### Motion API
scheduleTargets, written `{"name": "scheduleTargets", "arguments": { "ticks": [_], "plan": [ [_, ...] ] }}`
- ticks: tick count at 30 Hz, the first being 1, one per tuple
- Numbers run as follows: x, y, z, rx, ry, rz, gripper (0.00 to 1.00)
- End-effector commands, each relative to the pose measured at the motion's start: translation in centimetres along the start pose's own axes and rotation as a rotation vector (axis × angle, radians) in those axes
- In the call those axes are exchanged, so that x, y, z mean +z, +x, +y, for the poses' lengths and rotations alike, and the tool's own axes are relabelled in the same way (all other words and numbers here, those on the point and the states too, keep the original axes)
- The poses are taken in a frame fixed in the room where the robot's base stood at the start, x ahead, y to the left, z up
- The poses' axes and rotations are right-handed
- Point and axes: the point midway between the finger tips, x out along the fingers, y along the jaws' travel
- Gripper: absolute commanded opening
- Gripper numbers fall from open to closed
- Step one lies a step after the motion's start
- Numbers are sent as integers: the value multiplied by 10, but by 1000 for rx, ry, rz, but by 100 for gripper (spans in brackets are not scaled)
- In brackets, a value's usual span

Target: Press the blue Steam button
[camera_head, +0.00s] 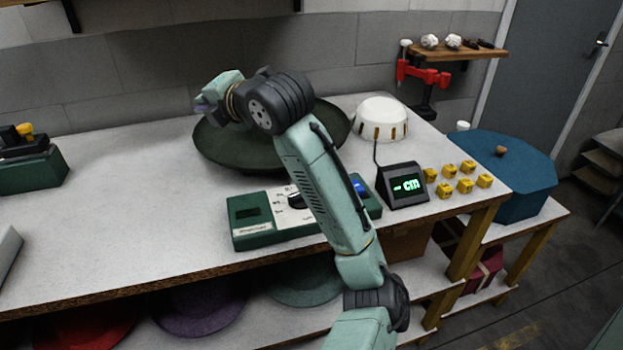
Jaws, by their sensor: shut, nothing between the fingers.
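The blue Steam button (360,187) is on the right part of a green control box (262,237) on the workbench, just right of my arm's long link. Its label is too small to read. My arm crosses in front of the box and hides part of its middle. The far end of my arm bends away to the upper left, over a dark green hat-shaped dish. Nothing of mine appears to touch the button.
A small display (403,186) reading "- cm" stands right of the box, beside yellow number cubes (447,190). A white dome (380,118) and the dark green dish (215,150) are behind.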

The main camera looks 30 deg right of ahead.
Motion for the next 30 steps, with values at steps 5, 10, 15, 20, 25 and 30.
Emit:
{"name": "scheduleTargets", "arguments": {
  "ticks": [5,10,15,20,25,30],
  "plan": [
    [82,-69,-76,-250,-118,-58,0],
    [124,-137,-132,-436,-189,-50,0],
    [141,-182,-163,-538,-224,-25,0],
    [145,-197,-172,-569,-234,-14,0],
    [145,-197,-173,-569,-235,-13,0],
    [145,-196,-173,-568,-234,-14,0]
  ]
}}
